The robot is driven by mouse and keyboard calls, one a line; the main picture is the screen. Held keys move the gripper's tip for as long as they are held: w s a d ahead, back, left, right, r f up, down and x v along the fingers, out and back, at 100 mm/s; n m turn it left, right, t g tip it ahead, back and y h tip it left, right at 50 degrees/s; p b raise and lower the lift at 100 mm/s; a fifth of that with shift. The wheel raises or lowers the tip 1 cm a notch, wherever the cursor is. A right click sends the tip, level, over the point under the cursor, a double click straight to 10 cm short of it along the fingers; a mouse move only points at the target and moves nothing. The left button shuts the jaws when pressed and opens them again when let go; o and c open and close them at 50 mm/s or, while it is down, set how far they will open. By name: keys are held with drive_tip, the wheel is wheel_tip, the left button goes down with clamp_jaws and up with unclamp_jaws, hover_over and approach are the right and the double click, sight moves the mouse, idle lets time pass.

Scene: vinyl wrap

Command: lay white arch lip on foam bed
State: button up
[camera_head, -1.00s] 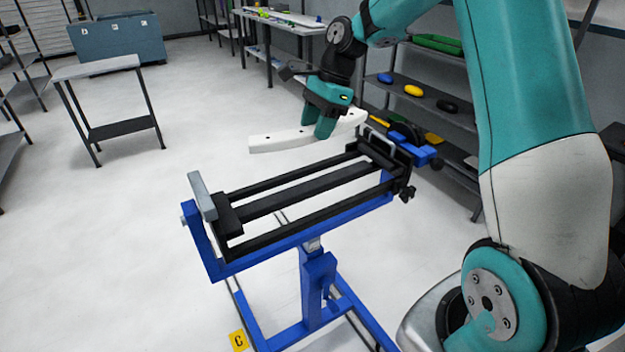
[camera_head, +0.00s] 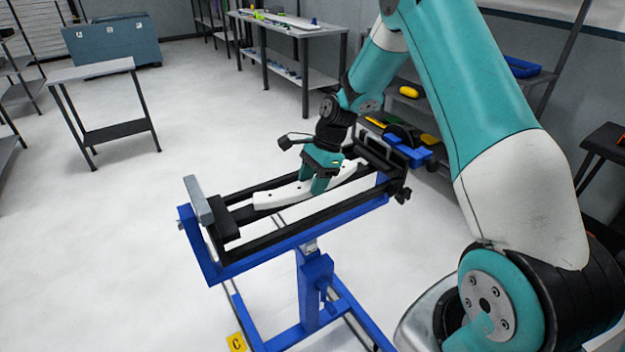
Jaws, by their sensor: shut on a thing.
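The white arch lip (camera_head: 277,198) is a long, slightly curved white piece. My gripper (camera_head: 314,188) is shut on it near its middle, and the fingers hide part of it. The lip lies lengthwise along the black bed (camera_head: 240,217) of the blue stand, between its long dark rails. It is at or just above the bed; I cannot tell whether it touches. The foam surface under the lip is mostly hidden.
The blue stand (camera_head: 313,285) has a grey end plate (camera_head: 197,198) at its left and a blue clamp part (camera_head: 408,150) at its right. A grey side table (camera_head: 92,70) stands back left. A workbench (camera_head: 290,25) stands behind. The floor at left is clear.

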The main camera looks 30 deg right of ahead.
drive_tip(key=shift+f, duration=0.15)
drive_tip(key=o, duration=1)
drive_tip(key=shift+o, duration=0.2)
drive_tip(key=v, duration=1.2)
drive_tip(key=s+a+r+n, duration=0.3)
drive_tip(key=a+r+n, duration=0.1)
drive_tip(key=a, duration=0.2)
drive_tip(key=s+a+r+n, duration=0.4)
drive_tip(key=s+a+n, duration=0.35)
drive_tip(key=a, duration=0.25)
drive_tip(key=s+a+n, duration=0.3)
drive_tip(key=s+n, duration=0.4)
drive_tip(key=s, duration=0.2)
drive_tip(key=s+a+n, duration=0.4)
drive_tip(key=s+n, duration=0.2)
drive_tip(key=s, duration=0.3)
drive_tip(key=shift+r+n+b, duration=0.35)
drive_tip(key=shift+r+b, duration=0.1)
